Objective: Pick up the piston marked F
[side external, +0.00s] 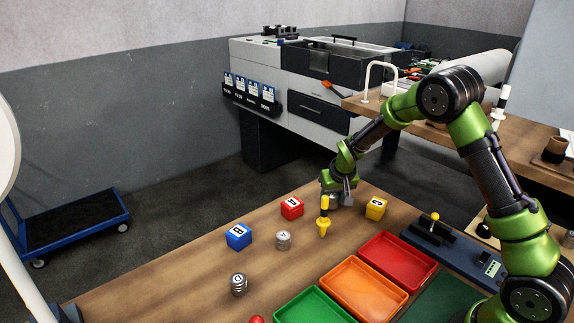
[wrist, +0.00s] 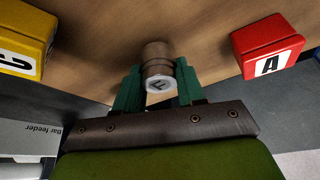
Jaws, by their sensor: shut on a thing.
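My gripper (wrist: 158,84) is shut on a piston (wrist: 157,52), a short grey-brown grooved cylinder, in the wrist view. Its pale end face bears a dark letter that looks like F. The green fingers press on its two sides. In the side view my gripper (side external: 341,198) is low at the far part of the wooden table; the held piston is hard to make out there, and I cannot tell whether it touches the table. Two other grey pistons stand on the table, one near the middle (side external: 283,240) and one nearer the front (side external: 239,285).
A yellow tool (side external: 323,222) stands just in front of my gripper. Red (side external: 291,207), blue (side external: 238,237) and yellow (side external: 376,208) lettered blocks lie around. Red (side external: 397,262), orange (side external: 364,289) and green (side external: 313,309) trays are at the front right. The left tabletop is mostly clear.

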